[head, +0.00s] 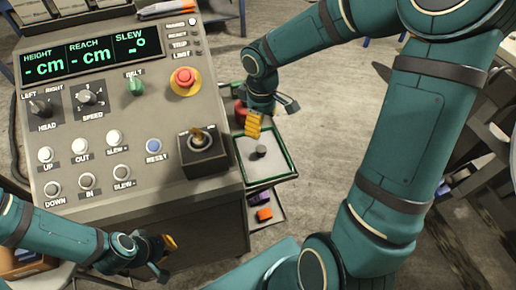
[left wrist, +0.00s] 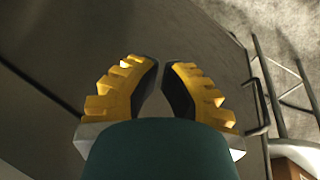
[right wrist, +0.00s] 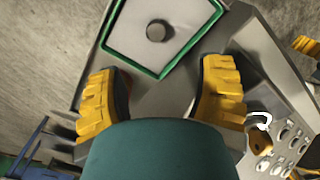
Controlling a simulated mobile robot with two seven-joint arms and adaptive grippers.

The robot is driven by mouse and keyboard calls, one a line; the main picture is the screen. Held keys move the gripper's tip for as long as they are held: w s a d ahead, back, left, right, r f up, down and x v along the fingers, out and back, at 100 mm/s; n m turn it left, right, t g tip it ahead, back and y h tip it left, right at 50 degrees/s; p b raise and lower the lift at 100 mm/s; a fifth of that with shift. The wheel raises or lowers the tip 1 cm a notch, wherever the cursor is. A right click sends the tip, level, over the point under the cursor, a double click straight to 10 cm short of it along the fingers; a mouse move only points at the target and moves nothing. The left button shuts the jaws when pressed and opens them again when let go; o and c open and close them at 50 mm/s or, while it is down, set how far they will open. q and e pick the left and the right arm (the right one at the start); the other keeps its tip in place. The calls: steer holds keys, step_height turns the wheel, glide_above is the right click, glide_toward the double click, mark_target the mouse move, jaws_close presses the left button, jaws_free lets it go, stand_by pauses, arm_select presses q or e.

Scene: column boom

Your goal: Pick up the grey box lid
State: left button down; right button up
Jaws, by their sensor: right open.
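The grey box lid (head: 262,158) is a flat light-grey panel with a dark round knob (head: 261,151) and a green border around it, just right of the control console. It also shows at the top of the right wrist view (right wrist: 180,25). My right gripper (head: 253,124) is above the lid's far part, open and empty, apart from the knob. In the right wrist view its fingers (right wrist: 160,75) are wide apart, with the knob beyond them. My left gripper (head: 163,254) is low at the console's front, its fingertips (left wrist: 160,63) almost together with nothing between them.
The console (head: 130,130) with buttons, a joystick (head: 199,140) and a red stop button (head: 185,80) stands left of the lid. A lower shelf holds an orange block (head: 264,214) and a purple one (head: 260,198). Bare floor (head: 325,130) lies to the right.

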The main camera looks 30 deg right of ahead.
mark_target(261, 149)
step_height(261, 149, down, 8)
steer(key=shift+f+b, duration=0.2)
steer(key=shift+b, duration=0.95)
steer(key=shift+w+d+f+b, duration=0.15)
steer(key=shift+f+b, duration=0.3)
steer(key=shift+f, duration=0.85)
steer(key=shift+w+d+f+b, duration=0.15)
steer(key=shift+f+b, duration=0.3)
steer(key=shift+f, duration=0.8)
jaws_close()
